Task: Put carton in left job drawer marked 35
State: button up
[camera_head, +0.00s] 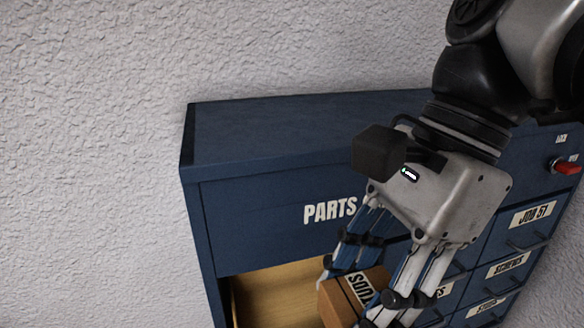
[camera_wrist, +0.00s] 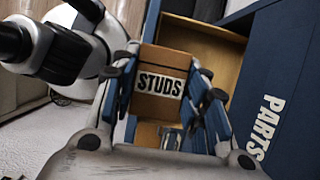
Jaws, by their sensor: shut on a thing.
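A brown carton (camera_head: 338,303) with a white STUDS label is between the fingers of my gripper (camera_head: 350,296), which is shut on it. The carton also shows in the wrist view (camera_wrist: 166,64), with its label facing the camera. It is over or partly inside an open, wood-lined drawer (camera_head: 272,298) of the blue cabinet (camera_head: 265,135); I cannot tell whether it touches the drawer floor. The drawer's pale interior also shows in the wrist view (camera_wrist: 212,50). No 35 mark is readable; my arm and the frame edge hide part of the cabinet front.
The cabinet front reads PARTS (camera_head: 330,210). Closed labelled drawers, including JOB 51 (camera_head: 533,214), are at the right. A red knob (camera_head: 565,167) sticks out at upper right. A rough white wall (camera_head: 90,150) stands behind. The cabinet top looks clear.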

jog(key=w+a+p, duration=0.2)
jog(key=w, duration=0.5)
jog(key=f, duration=0.4)
jog(key=f+b, duration=0.1)
jog(key=f, duration=0.3)
jog(key=f+b, duration=0.1)
jog(key=f, duration=0.3)
jog(key=shift+w+a+f, duration=0.1)
jog(key=shift+w+f, duration=0.15)
notch_tip(320, 180, down, 5)
jog(key=shift+s+r, duration=0.1)
jog(key=shift+f, duration=0.3)
jog(key=shift+f, duration=0.1)
jog(key=o, duration=0.9)
jog(key=shift+c, duration=0.2)
